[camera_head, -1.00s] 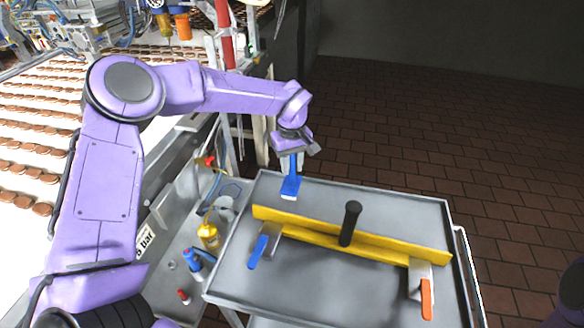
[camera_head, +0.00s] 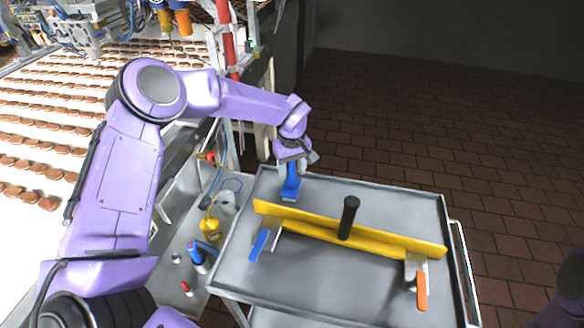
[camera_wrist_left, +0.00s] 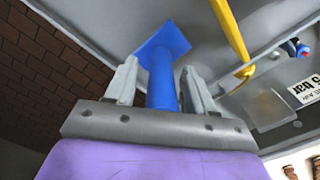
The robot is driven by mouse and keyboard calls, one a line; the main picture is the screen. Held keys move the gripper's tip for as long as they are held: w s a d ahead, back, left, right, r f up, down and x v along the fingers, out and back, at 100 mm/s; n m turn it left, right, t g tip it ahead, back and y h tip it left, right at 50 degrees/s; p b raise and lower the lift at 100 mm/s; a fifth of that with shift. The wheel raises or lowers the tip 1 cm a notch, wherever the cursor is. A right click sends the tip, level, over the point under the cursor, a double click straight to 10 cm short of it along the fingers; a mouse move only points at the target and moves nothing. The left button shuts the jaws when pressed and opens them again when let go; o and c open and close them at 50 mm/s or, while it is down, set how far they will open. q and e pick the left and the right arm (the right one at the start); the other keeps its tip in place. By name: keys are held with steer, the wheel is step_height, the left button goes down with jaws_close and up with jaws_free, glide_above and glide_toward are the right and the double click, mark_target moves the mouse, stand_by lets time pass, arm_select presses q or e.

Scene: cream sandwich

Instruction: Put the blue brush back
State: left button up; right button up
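The blue brush (camera_head: 291,187) is upright at the far left part of the grey cart top (camera_head: 340,290), behind the yellow bar. Its base appears to rest on the surface. My left gripper (camera_head: 293,162) is over it, pointing down, with the handle between its fingers. In the left wrist view the blue brush (camera_wrist_left: 168,48) has its handle between the two grey fingers of the left gripper (camera_wrist_left: 160,72). A small gap shows on each side of the handle, so the fingers look open around it. The right gripper is out of view.
A long yellow bar (camera_head: 390,243) with a black handle (camera_head: 348,217) lies across the cart. A blue-handled scraper (camera_head: 259,245) and an orange-handled scraper (camera_head: 421,290) lie near it. Bottles, including a yellow one (camera_head: 211,228), stand left of the cart.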

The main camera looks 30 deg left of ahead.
arm_select(q)
steer(key=shift+r, duration=0.4)
step_height(320, 180, up, 11)
steer(key=b, duration=0.3)
steer(key=shift+r, duration=0.4)
